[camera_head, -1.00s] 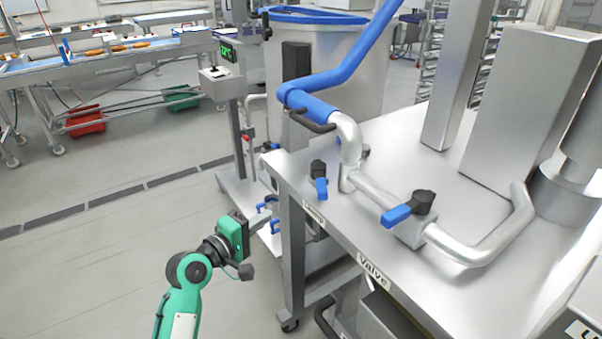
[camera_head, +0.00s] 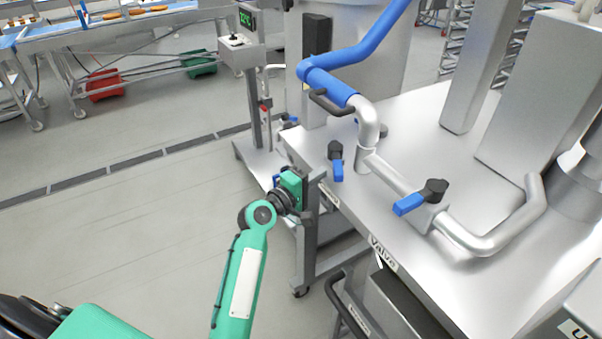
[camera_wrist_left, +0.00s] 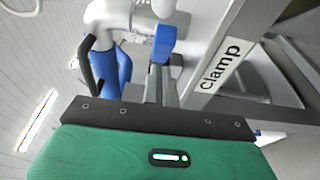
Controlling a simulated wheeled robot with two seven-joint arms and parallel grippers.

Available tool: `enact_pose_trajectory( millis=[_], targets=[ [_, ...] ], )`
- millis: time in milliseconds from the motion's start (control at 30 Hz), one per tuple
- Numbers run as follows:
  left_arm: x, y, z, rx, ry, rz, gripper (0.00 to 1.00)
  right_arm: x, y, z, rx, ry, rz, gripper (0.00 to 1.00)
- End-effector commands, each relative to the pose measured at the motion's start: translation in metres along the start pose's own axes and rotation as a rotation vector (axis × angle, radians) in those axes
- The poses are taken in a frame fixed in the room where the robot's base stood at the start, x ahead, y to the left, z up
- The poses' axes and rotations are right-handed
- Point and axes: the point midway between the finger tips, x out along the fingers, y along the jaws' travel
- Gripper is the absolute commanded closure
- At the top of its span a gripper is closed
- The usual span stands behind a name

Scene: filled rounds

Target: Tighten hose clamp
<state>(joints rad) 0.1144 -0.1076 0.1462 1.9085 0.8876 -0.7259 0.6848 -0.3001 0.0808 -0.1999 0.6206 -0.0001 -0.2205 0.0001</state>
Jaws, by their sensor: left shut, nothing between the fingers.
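The blue hose (camera_head: 365,58) ends in a blue sleeve (camera_head: 330,87) on a bent steel pipe on the steel table (camera_head: 420,140). A black handle (camera_head: 331,102) sticks out beside the sleeve; it also shows in the left wrist view (camera_wrist_left: 88,66). A small blue lever (camera_head: 337,171) with a black knob stands near the table edge. It seems to be the blue piece (camera_wrist_left: 162,45) ahead of the fingers in the left wrist view. The "Clamp" label (camera_wrist_left: 221,66) is on the edge. My left gripper (camera_head: 312,178) is shut and empty beside the table's corner, apart from the hose. My right gripper is out of view.
A second blue lever (camera_head: 409,204) sits on the pipe above the "Valve" label (camera_head: 383,253). A scale stand (camera_head: 240,50) is behind the corner. A black side handle (camera_head: 345,305) sticks out below the table. The floor at left is clear.

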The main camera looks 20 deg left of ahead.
Motion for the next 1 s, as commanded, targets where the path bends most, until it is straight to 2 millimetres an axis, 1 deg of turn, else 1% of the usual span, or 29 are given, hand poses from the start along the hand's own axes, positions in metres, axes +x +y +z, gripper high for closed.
enact_pose_trajectory(
  millis=[33,200,667,1000],
  targets=[
    [0.0032,0.0017,0.0034,-0.002,-0.001,0.0,1.0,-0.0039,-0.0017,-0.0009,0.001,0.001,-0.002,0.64],
    [0.0073,-0.0001,0.0074,0.0,0.0,0.0,1.0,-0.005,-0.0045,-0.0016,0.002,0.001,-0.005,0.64],
    [0.0072,-0.0001,0.0077,0.001,0.0,0.0,1.0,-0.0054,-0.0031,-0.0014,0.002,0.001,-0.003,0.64],
    [0.0092,0.0007,0.0114,0.002,-0.001,0.0,1.0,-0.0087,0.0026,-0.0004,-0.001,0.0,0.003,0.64]
  ],
)
